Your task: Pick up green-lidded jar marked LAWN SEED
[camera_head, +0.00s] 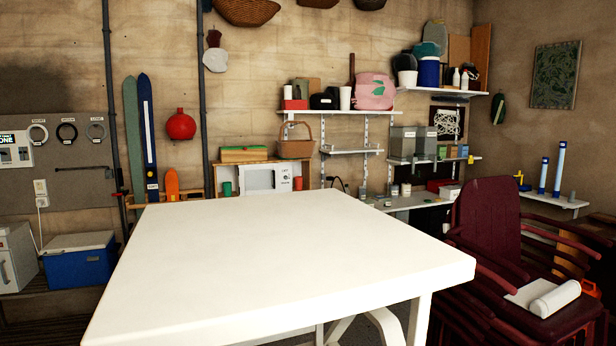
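No jar with a readable LAWN SEED label shows in the head view. Small jars (406,189) stand on the low bench at the back, right of centre, but their labels and lid colours are too small to tell. A small green cylinder (227,188) stands at the left of the white appliance at the back; I cannot tell if it is a jar. Neither of my grippers is in view.
A bare white table (280,250) fills the middle foreground. Stacked dark red chairs (490,225) stand at the right, with a white roll (556,298) on the seat. A blue cooler (80,262) is at the left. Loaded wall shelves (340,150) line the back.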

